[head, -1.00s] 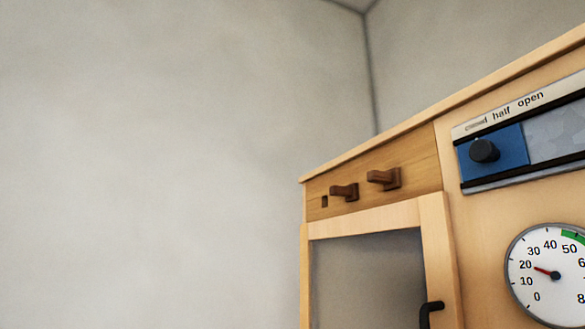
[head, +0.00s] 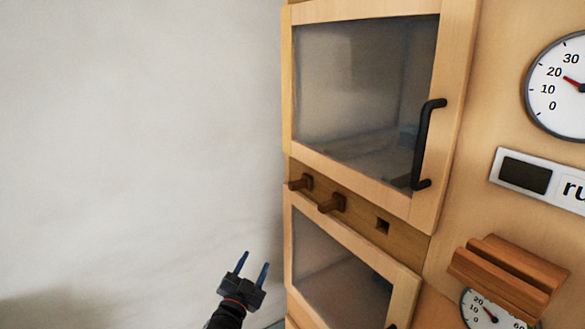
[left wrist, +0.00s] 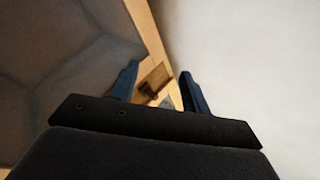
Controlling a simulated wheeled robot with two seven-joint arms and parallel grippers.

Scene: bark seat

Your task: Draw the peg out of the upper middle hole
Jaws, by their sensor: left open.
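The upper row with its middle peg is out of the head view now. A lower peg strip (head: 355,217) between the two glass doors shows a left peg (head: 301,183), a middle peg (head: 331,203) and an empty square hole (head: 383,225) at right. My left gripper (head: 254,260) is open and empty, fingers pointing up, left of the lower door. The left wrist view shows its two blue fingers (left wrist: 159,69) apart, with a brown wooden piece (left wrist: 153,80) seen between them, farther off; I cannot tell which peg it is. My right gripper is not in view.
The upper glass door (head: 365,85) has a black handle (head: 426,145) that sticks out. The lower glass door (head: 340,275) is below the strip. A wooden ledge (head: 505,270) juts out at lower right. Free space lies left, before the pale wall (head: 130,130).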

